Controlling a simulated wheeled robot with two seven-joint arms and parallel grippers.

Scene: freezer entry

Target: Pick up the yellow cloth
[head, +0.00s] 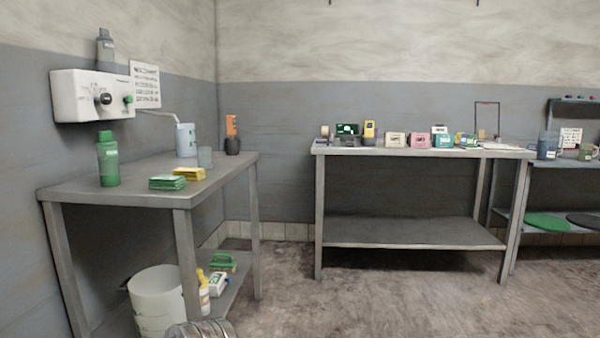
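A yellow cloth (189,174), folded into a small stack, lies on the grey metal table (222,174) at the left. A folded green cloth stack (167,183) lies just in front of it and to its left. Nothing is on top of the yellow cloth. Neither of my grippers shows in the head view. A grey ribbed part at the bottom edge is probably mine.
A green bottle (108,160), a blue-white jug (186,140), a clear cup (205,157) and a dark holder (232,145) stand around the cloths. A white bucket (155,300) is below. A second table (410,230) stands at the back; floor between is clear.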

